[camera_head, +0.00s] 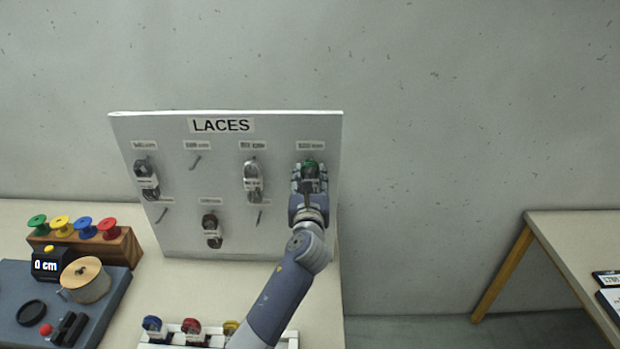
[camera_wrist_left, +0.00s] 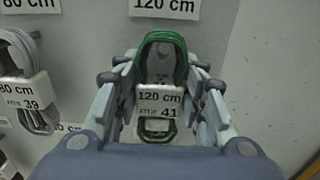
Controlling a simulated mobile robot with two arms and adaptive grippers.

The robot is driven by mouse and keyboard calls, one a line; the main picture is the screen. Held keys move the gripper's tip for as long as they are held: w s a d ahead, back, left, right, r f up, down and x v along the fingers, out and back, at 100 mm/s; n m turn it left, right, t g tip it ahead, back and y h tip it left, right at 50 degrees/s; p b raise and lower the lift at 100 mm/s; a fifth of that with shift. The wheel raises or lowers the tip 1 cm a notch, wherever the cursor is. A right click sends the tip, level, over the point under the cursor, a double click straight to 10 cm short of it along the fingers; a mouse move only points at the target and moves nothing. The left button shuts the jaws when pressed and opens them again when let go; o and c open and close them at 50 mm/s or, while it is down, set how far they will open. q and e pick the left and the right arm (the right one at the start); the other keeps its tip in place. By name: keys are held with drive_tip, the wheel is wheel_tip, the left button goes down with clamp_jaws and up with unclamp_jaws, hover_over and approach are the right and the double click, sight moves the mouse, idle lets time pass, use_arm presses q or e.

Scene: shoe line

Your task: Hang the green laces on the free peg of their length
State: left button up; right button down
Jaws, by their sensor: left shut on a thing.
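The green laces (camera_head: 311,164) are a bundled loop at the top right of the laces board (camera_head: 225,237). In the left wrist view the green laces (camera_wrist_left: 163,44) carry a white band reading "120 cm" and 41, under a board label (camera_wrist_left: 164,8) reading "120 cm". My left gripper (camera_head: 310,180) is shut on the laces, its fingers on both sides of the band (camera_wrist_left: 160,100). The peg behind the bundle is hidden, so I cannot tell whether the loop is on it. My right gripper is not in view.
Other pegs hold a dark bundle (camera_head: 147,180), a grey bundle (camera_head: 253,182) and a brown bundle (camera_head: 212,230). A bare peg (camera_head: 195,162) shows at the top. Spools (camera_head: 85,228), a winder (camera_head: 86,280) and a tray of laces (camera_head: 191,327) stand on the table.

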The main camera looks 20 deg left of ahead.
use_arm(q)
drive_tip(key=o, duration=1)
drive_tip(key=shift+s, duration=0.1)
